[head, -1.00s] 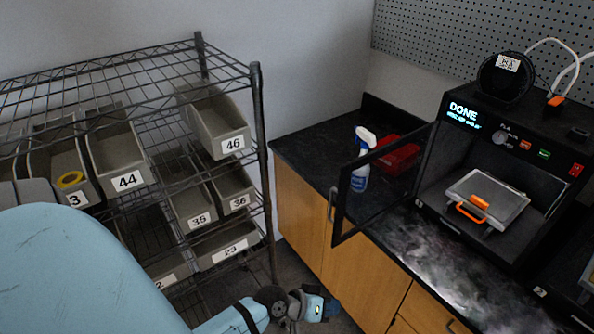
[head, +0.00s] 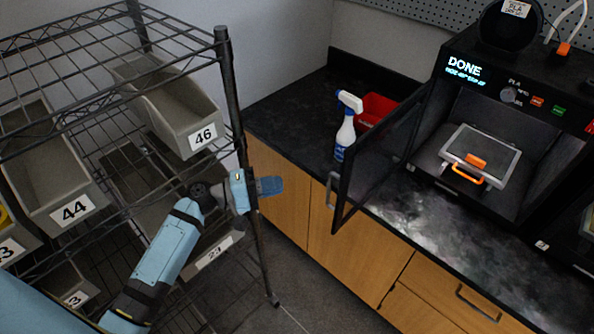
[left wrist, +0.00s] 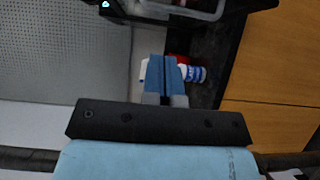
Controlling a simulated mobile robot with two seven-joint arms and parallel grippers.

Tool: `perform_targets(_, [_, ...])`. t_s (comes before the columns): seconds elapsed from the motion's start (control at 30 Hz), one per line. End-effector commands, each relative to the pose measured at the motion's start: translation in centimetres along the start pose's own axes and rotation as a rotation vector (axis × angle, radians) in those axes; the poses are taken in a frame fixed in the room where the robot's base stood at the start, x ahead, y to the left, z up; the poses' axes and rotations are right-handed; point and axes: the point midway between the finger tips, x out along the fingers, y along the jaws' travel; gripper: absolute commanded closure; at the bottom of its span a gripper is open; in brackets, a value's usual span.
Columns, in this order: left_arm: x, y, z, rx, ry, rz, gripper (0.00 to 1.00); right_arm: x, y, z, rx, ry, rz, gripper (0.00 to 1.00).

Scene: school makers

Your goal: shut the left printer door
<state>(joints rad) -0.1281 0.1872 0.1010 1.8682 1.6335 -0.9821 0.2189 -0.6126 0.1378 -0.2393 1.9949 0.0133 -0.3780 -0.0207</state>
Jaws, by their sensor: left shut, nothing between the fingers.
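The left printer (head: 475,85) stands on the black counter with "DONE" on its display. Its door (head: 385,155), a dark see-through panel in a black frame, stands open, swung out to the left over the counter edge. A build plate with an orange handle (head: 474,163) is inside the printer. My left gripper (head: 268,186) is shut and empty, in front of the wooden cabinets, left of the door and apart from it. Its blue fingers (left wrist: 162,75) show in the left wrist view. My right gripper is not in view.
A wire shelf (head: 228,90) with numbered grey bins stands at the left, close to my left arm. A spray bottle (head: 346,128) and a red bin (head: 376,108) sit on the counter behind the door. Floor shows below the cabinets.

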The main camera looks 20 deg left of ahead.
Motion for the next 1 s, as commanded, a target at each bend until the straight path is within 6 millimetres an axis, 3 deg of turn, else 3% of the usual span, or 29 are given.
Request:
perform_targets(0.17, [1.6,0.4,-0.1,-0.005,-0.003,0.009,1.00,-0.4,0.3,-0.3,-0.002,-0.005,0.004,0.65])
perform_targets(0.6, [8.9,0.4,0.0,-0.004,-0.001,0.005,1.00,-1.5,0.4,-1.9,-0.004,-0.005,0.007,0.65])
perform_targets(1.0, [10.0,0.2,0.0,-0.002,0.000,0.003,1.00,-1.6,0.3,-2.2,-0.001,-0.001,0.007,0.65])
